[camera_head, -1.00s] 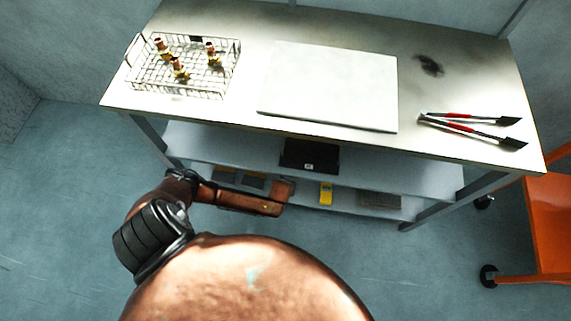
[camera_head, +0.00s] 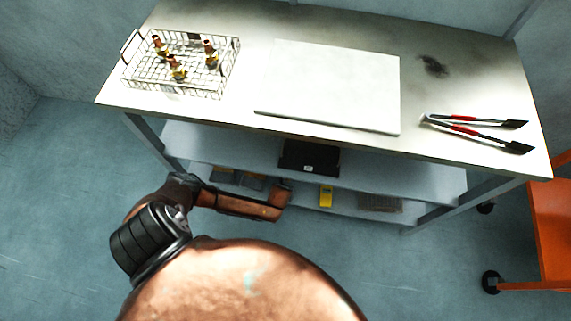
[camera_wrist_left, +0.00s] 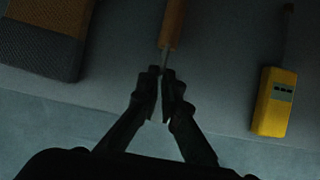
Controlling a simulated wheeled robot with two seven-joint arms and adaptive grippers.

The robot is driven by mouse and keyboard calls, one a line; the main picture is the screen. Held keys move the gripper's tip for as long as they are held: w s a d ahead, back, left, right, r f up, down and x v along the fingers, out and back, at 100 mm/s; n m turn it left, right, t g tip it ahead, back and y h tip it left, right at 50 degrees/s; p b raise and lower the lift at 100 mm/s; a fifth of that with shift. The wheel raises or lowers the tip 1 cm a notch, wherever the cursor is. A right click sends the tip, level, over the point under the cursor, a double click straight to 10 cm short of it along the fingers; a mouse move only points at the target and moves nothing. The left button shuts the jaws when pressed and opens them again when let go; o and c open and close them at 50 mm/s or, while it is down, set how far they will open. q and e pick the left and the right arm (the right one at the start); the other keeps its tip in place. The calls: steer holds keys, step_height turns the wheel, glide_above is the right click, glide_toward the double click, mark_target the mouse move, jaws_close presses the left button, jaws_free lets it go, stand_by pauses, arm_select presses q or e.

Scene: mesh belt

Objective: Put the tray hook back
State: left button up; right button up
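In the left wrist view, the tray hook (camera_wrist_left: 172,25) shows as a brown handle with a thin metal shaft. Its shaft runs down to between the fingertips of my left gripper (camera_wrist_left: 164,80). The fingers are nearly together, with a narrow slit between them, and appear shut on the shaft. The hook's far end is out of frame. In the head view my left arm reaches low in front of the workbench (camera_head: 425,150), and the gripper itself is hidden there. My right gripper is in neither view.
A yellow meter (camera_wrist_left: 275,103) lies right of the gripper; a grey-brown block (camera_wrist_left: 42,40) lies left. On the bench are a wire basket (camera_head: 225,82) with several brass fittings, a white board (camera_head: 330,85) and red-handled tongs (camera_head: 475,131). An orange cart (camera_head: 550,225) stands right.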

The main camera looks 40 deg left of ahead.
arm_select(q)
steer(key=o, duration=0.5)
steer(key=shift+r, duration=0.1)
